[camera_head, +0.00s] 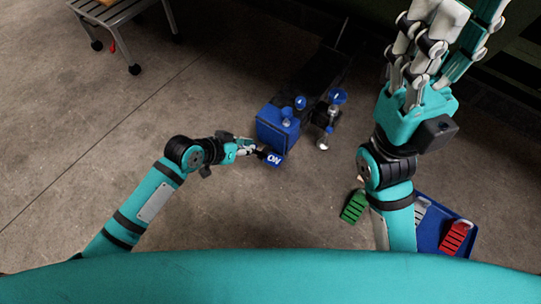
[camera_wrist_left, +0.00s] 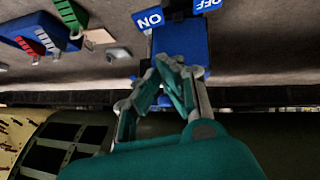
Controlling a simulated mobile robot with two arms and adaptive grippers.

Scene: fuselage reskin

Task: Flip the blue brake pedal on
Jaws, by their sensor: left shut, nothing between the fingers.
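The blue brake pedal with a white ON label (camera_head: 273,158) sticks out at the near foot of a blue block (camera_head: 275,131) in the head view. My left gripper (camera_head: 255,150) is shut and empty, with its tips right by the ON pedal; I cannot tell if they touch. In the left wrist view the ON pedal (camera_wrist_left: 148,19) and an OFF pedal (camera_wrist_left: 207,4) show beyond the closed fingertips (camera_wrist_left: 168,66). My right gripper (camera_head: 440,45) is raised at the upper right, away from the pedal; its finger opening is unclear.
A dark frame with blue knobs (camera_head: 338,96) stands behind the block. A green slotted piece (camera_head: 353,206) lies on the floor near a blue tray (camera_head: 429,240) holding a red piece (camera_head: 455,236). A wheeled cart (camera_head: 115,12) stands far left. The left floor is clear.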

